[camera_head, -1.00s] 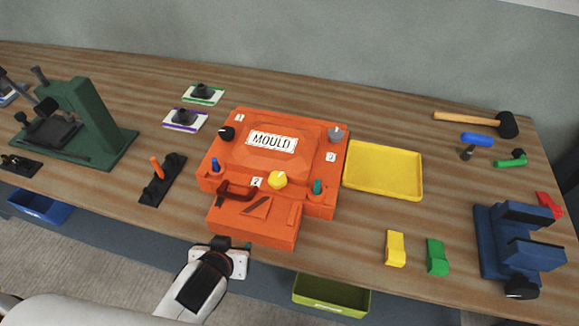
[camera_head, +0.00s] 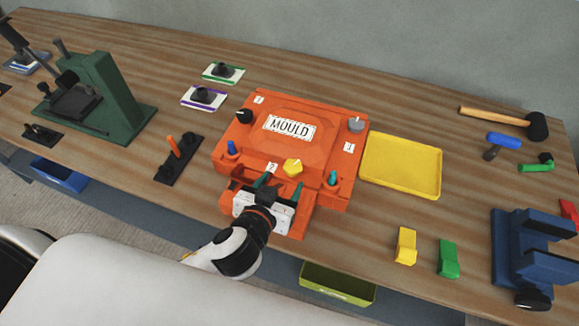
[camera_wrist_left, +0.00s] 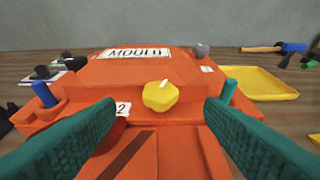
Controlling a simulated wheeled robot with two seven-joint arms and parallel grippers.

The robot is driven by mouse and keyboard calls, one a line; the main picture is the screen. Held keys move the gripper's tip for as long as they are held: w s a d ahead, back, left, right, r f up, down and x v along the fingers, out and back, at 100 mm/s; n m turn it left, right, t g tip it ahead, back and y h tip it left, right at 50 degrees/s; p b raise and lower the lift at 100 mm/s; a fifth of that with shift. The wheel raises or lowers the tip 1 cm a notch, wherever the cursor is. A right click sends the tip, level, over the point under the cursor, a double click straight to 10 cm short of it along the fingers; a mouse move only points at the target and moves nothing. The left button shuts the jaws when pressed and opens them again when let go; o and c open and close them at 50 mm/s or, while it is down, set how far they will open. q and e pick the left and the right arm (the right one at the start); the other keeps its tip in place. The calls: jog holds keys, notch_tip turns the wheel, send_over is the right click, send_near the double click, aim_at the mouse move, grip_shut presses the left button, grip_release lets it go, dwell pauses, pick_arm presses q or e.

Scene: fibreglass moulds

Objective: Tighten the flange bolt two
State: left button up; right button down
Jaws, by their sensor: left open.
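The orange mould (camera_head: 318,155) with a "MOULD" label sits on the wooden bench. The yellow knob, beside the label "2", is bolt two (camera_head: 292,167) at the mould's front edge. It also shows in the left wrist view (camera_wrist_left: 160,96), centred ahead between the fingers. My left gripper (camera_head: 279,188) is open, with teal fingers either side of and short of the yellow knob, above the mould's front block. It also shows in the left wrist view (camera_wrist_left: 160,112), with nothing between its fingers. My right gripper is not in view.
A blue peg (camera_head: 232,148) and a teal peg (camera_head: 333,178) stand on the mould's front corners. A black knob (camera_head: 244,116) and a grey knob (camera_head: 356,125) sit behind. A yellow tray (camera_head: 436,173) lies right; a green press (camera_head: 118,100) stands left.

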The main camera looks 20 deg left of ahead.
aim_at(291, 169)
pick_arm(q)
jog(key=x, duration=0.6)
jog(key=shift+f+p, duration=0.1)
jog(key=shift+p, duration=0.3)
jog(key=shift+c, duration=0.3)
